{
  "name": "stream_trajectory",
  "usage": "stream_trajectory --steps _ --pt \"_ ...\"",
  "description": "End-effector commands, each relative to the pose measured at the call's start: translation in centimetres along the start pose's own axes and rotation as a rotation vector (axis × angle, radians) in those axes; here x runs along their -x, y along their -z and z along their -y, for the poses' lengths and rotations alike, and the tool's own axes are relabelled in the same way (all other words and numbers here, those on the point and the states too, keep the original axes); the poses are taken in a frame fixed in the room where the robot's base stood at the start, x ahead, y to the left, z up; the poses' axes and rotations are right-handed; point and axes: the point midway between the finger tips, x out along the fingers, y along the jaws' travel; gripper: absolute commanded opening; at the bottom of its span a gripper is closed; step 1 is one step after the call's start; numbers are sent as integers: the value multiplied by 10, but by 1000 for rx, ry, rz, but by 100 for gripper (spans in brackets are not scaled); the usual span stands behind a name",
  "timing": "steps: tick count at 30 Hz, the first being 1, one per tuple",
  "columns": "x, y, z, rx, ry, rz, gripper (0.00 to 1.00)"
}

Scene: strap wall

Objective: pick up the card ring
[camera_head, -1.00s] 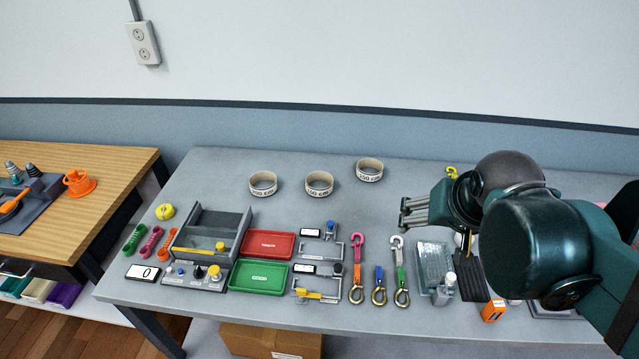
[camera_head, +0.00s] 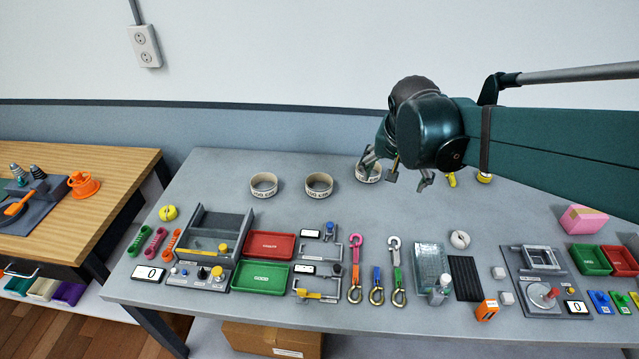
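Three cream card rings with dark printed lettering stand on the back of the grey table: a left ring (camera_head: 264,186), a middle ring (camera_head: 319,185) and a right ring (camera_head: 367,174). The lettering is too small to read surely. My gripper (camera_head: 394,172) is at the right ring, with its fingers spread apart. One finger overlaps the ring's upper edge in the picture, and the others are to its right. The gripper hides part of this ring. I cannot tell whether a finger touches it or is inside it. Nothing shows held.
A grey bin (camera_head: 216,228), a red tray (camera_head: 268,245) and a green tray (camera_head: 260,278) stand in front of the left ring. Hooked straps (camera_head: 377,285) lie at the front middle. The table around the left and middle rings is clear.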

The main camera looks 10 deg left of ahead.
Motion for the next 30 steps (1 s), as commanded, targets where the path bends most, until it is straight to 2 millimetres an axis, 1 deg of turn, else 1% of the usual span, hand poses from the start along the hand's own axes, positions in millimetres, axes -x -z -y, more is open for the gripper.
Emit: stream_trajectory --steps 1,4,15,23,30 --pt "-2 5 8 -7 -5 4 76" --pt "-10 14 22 -30 -18 11 76" --pt "-42 37 77 -114 -66 31 76" --pt "-69 48 117 -174 -102 37 76" --pt "-96 52 154 -229 -137 38 76"
